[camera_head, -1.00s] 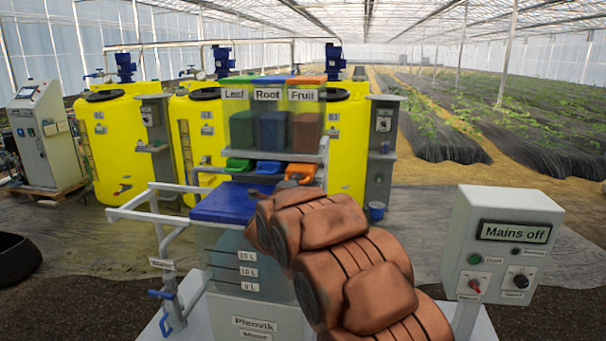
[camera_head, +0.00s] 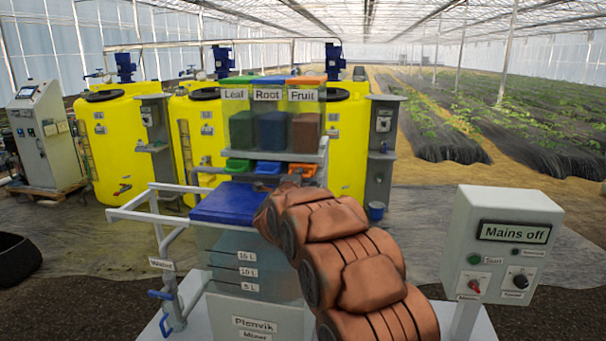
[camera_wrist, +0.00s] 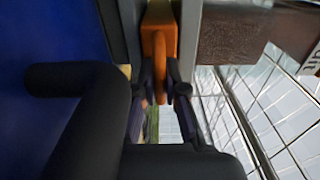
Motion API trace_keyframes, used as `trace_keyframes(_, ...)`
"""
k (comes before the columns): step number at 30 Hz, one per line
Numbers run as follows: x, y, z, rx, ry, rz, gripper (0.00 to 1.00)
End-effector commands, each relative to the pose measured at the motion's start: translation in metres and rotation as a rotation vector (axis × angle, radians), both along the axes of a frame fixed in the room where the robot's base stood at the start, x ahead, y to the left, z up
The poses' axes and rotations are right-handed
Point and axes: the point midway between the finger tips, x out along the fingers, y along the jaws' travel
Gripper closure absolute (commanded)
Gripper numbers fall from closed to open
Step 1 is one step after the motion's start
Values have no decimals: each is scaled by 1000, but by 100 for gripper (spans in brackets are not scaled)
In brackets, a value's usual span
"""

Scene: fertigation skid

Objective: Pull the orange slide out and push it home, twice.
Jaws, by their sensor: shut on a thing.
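The orange slide (camera_head: 302,169) sits under the Fruit hopper (camera_head: 304,130), at the right end of the row of slides, and shows only in part in the head view. In the wrist view, the orange slide (camera_wrist: 158,42) shows at top centre, its narrow grip part running down between my fingers. My gripper (camera_wrist: 160,88) is shut on that part, one dark finger on each side. In the head view my copper-coloured arm covers the gripper. I cannot tell exactly how far out the slide stands.
A green slide (camera_head: 239,165) and a blue slide (camera_head: 267,168) sit to the left under the Leaf and Root hoppers. The mixer's blue lid (camera_head: 225,203) lies close below. A control box (camera_head: 503,240) reading "Mains off" stands at right, apart from my arm.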

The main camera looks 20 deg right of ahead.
Motion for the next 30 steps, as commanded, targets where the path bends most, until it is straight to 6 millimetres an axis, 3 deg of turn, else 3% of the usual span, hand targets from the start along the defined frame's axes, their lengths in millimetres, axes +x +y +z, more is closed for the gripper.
trace_keyframes(30, -49, 30, -2, 0, 1, 2, 100)
